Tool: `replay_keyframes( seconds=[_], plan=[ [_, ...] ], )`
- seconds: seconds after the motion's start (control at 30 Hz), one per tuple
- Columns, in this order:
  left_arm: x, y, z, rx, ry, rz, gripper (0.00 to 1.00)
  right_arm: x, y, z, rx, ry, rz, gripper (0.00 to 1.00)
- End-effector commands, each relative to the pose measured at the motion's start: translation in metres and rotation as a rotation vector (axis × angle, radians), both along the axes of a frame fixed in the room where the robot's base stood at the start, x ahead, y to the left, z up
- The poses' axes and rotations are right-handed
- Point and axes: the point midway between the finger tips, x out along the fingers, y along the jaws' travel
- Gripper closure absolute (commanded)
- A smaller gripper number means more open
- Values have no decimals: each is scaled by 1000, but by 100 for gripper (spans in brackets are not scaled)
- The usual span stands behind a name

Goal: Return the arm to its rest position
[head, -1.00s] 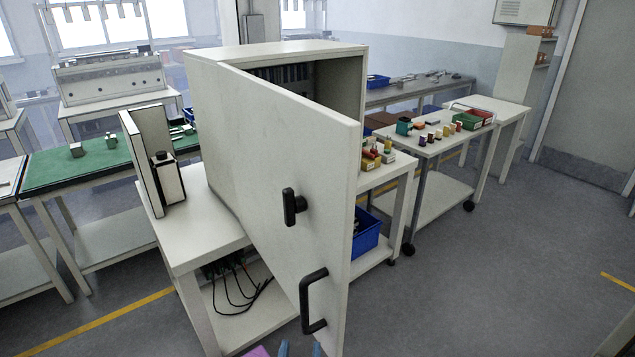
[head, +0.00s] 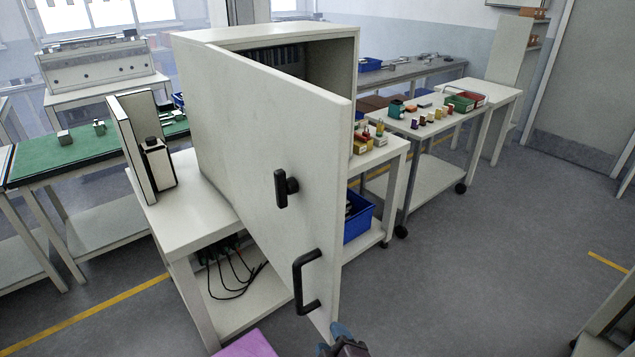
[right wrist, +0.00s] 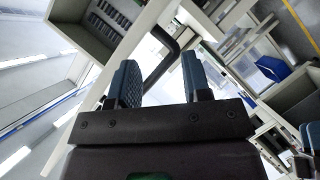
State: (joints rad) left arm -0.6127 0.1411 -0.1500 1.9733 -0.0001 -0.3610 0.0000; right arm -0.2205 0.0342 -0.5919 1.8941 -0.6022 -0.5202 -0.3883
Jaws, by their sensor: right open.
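My right gripper (head: 343,338) shows at the bottom edge of the head view, just below the lower right corner of the open cabinet door (head: 240,130). In the right wrist view its two blue-grey fingers (right wrist: 160,78) are apart, with nothing held between them. The door's black bar handle (head: 302,283) lies up and left of the gripper in the head view. It also shows beyond the fingers in the right wrist view (right wrist: 164,39), and I see no grip on it. I cannot make out my left gripper.
The white cabinet (head: 270,38) stands open on a white bench (head: 205,225). A blue bin (head: 358,222) sits on a lower shelf behind the door. A trolley (head: 440,125) with small parts stands further right. Grey floor (head: 480,260) is clear at the right.

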Motion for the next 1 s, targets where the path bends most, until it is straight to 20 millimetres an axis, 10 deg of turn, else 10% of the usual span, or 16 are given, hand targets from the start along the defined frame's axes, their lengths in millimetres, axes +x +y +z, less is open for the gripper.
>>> replay_keyframes(
  seconds=[0.3,0.6,1.0],
  plan=[
    [1,0,-5,0,-2,0,57,-28,-123,-47,677,209,-328,56],
    [3,-1,-8,0,-8,-2,57,-90,-235,-88,765,264,-565,56],
    [4,-1,-9,0,-11,-2,57,-119,-248,-105,736,302,-610,56]
  ],
)
